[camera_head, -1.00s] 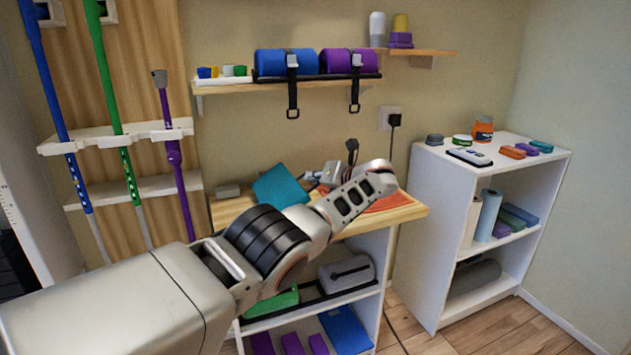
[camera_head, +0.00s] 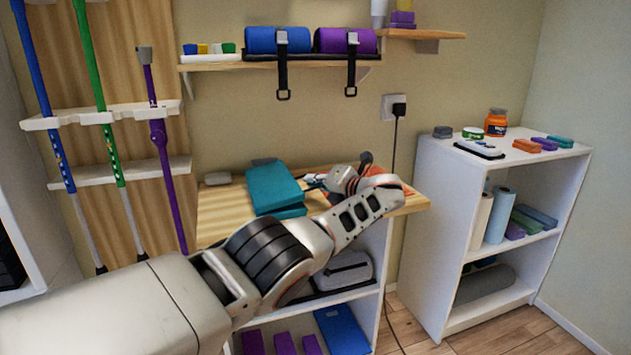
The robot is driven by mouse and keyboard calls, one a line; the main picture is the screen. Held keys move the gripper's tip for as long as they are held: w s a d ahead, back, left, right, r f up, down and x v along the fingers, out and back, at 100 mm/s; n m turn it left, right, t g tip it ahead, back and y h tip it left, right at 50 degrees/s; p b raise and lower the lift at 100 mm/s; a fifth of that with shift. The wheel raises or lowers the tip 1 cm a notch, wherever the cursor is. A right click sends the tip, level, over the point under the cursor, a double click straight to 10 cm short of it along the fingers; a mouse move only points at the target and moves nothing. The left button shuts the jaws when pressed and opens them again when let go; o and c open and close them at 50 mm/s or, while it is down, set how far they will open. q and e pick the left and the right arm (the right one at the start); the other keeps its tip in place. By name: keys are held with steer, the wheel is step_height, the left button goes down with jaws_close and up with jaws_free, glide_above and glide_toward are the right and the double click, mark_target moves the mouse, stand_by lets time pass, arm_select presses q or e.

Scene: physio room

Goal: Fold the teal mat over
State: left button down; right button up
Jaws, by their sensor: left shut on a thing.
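The teal mat (camera_head: 274,187) lies on the wooden top of the low shelf unit. Its upper panel is tilted, with a lower layer (camera_head: 285,212) showing under its front edge. My left arm reaches in from the lower left across the front of the unit. My left gripper (camera_head: 318,180) is at the mat's right side, shut on the mat; the exact grip is small and partly hidden by my wrist. My right gripper is not in view.
An orange item (camera_head: 374,171) lies behind my wrist on the wooden top (camera_head: 222,212), with a small grey block (camera_head: 218,178) at the left. A wall shelf (camera_head: 225,65) holds blue and purple rolls above. A white shelf unit (camera_head: 440,215) stands right.

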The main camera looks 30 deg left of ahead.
mark_target(320, 205)
arm_select(q)
steer(key=f, duration=0.2)
steer(key=shift+w+d+f+b, duration=0.2)
steer(key=shift+w+f+b, duration=0.05)
steer(key=shift+f+b, duration=0.05)
steer(key=shift+f, duration=0.15)
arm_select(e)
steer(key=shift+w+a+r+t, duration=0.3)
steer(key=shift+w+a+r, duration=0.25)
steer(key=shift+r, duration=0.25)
arm_select(q)
steer(key=shift+f, duration=0.1)
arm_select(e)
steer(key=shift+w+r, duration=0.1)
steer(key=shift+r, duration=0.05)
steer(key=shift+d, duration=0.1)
arm_select(q)
steer(key=c, duration=2.2)
jaws_free()
steer(key=shift+f, duration=0.1)
steer(key=shift+v, duration=0.9)
steer(key=v, duration=1)
steer(key=shift+d, duration=0.2)
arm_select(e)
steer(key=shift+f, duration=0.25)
